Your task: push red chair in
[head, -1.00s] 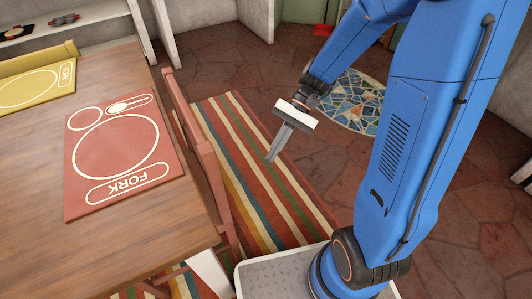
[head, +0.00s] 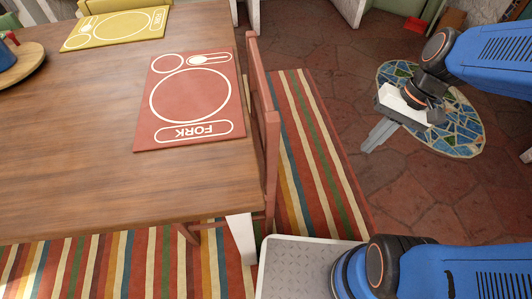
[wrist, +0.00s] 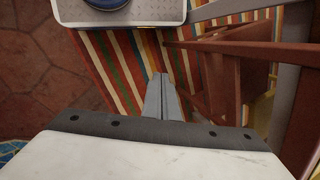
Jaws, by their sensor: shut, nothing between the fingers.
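The red chair (head: 271,150) stands at the right edge of the wooden table (head: 60,130) in the head view, its back upright and close along that edge. Its seat is mostly hidden by the tabletop. In the wrist view the chair (wrist: 225,62) is on the right, beyond my fingers. My gripper (head: 370,146) is shut and empty, pointing down to the left of the picture. It is to the right of the chair back, with a clear gap over the striped rug and stone floor. The fingers also show in the wrist view (wrist: 163,82).
A red placemat (head: 190,98) and a yellow placemat (head: 115,28) lie on the table. The striped rug (head: 325,165) runs under the chair. A mosaic oval (head: 455,130) is on the floor at right. A white table leg (head: 241,238) stands near my base.

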